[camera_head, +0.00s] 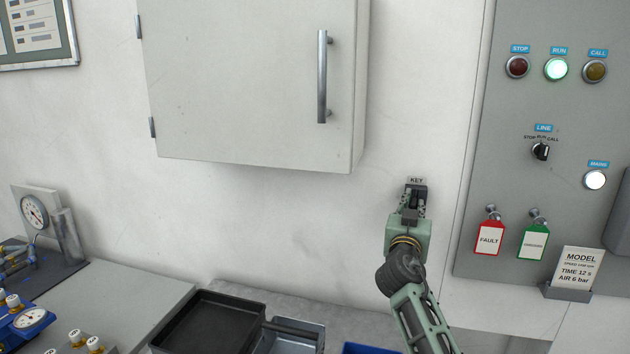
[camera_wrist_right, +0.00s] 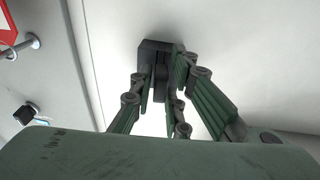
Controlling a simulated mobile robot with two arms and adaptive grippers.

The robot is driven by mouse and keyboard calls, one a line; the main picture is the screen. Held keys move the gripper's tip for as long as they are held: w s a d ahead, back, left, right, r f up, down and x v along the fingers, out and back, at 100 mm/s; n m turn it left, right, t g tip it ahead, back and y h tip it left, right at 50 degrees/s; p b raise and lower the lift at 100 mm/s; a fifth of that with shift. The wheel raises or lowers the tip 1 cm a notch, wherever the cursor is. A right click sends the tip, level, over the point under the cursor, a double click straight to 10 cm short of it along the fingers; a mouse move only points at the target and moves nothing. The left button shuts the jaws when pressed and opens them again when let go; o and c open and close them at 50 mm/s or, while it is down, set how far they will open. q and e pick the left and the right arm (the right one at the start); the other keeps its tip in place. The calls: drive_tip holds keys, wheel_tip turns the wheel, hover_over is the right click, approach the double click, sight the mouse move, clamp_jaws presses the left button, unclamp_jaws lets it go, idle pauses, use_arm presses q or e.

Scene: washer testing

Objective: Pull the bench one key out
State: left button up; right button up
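A small dark key holder (camera_head: 417,191) sits on the white wall under a label reading KEY. In the right wrist view it is a dark block (camera_wrist_right: 153,47) with a narrow dark piece, apparently the key (camera_wrist_right: 159,86), standing out from it. My right gripper (camera_head: 411,207) is right at the holder, pointing at the wall. In the wrist view its green-and-black fingers (camera_wrist_right: 160,80) straddle the narrow piece, one on each side. I cannot tell whether the pads touch it. My left gripper is not in view.
A wall cabinet (camera_head: 250,80) with a vertical handle hangs to the upper left. A grey control panel (camera_head: 560,110) with lamps, a switch and hanging red (camera_head: 489,238) and green (camera_head: 534,242) tags stands to the right. Below are a black tray (camera_head: 210,325) and a worktop (camera_head: 120,295).

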clamp_jaws()
drive_tip(key=shift+s+a, duration=0.1)
drive_tip(key=shift+s, duration=0.05)
drive_tip(key=shift+v, duration=2.35)
drive_tip(key=r+v, duration=0.1)
drive_tip(key=v, duration=0.6)
drive_tip(key=shift+f, duration=0.5)
